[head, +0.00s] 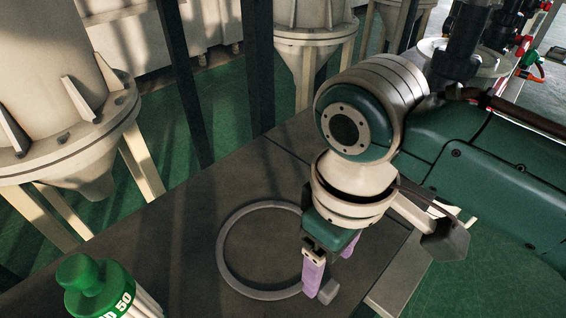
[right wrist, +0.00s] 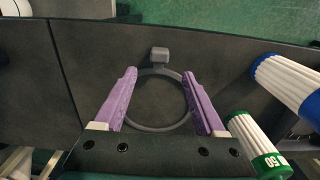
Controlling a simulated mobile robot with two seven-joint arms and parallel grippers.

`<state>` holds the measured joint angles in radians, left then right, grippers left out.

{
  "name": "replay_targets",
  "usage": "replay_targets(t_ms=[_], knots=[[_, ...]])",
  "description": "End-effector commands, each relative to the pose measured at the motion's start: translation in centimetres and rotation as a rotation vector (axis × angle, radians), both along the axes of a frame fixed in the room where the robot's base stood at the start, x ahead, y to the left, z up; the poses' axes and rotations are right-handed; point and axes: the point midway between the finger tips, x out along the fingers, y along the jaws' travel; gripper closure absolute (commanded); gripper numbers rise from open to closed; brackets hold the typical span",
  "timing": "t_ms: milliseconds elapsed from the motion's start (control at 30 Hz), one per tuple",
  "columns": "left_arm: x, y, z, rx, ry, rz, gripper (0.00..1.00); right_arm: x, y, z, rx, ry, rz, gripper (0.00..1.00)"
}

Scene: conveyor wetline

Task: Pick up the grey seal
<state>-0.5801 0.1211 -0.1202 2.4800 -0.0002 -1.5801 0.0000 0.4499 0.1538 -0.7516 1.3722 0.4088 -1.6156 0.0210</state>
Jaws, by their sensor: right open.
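The grey seal is a flat ring (head: 224,262) with a small block-like tab (head: 329,291), lying on the dark table. It also shows in the right wrist view as a ring (right wrist: 143,122), with its tab (right wrist: 159,53) at the far side. My right gripper (head: 332,262) points down over the tab side of the seal in the head view, its purple fingers apart. In the right wrist view the open fingers (right wrist: 159,74) appear on either side of the ring, with nothing between them gripped. I cannot tell the exact height above the table. My left gripper is not in view.
A green-capped white cartridge (head: 92,287) stands at the lower left in the head view; it also shows in the right wrist view (right wrist: 250,138) beside a blue-capped one (right wrist: 290,85). The dark table (head: 150,240) is clear around the seal. Large hoppers (head: 60,85) stand behind.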

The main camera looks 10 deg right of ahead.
Motion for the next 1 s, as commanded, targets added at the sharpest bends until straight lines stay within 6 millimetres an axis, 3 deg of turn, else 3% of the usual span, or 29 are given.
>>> replay_targets(t_ms=[400,700,1000], knots=[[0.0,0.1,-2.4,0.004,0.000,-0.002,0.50,-0.2,-0.2,-5.6,0.000,0.001,0.000,0.28],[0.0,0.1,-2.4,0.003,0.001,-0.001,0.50,-0.2,-0.2,-6.0,0.001,-0.001,0.001,0.28],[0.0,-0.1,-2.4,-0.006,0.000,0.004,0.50,-0.2,-0.2,-5.9,0.001,-0.001,0.000,0.60]])
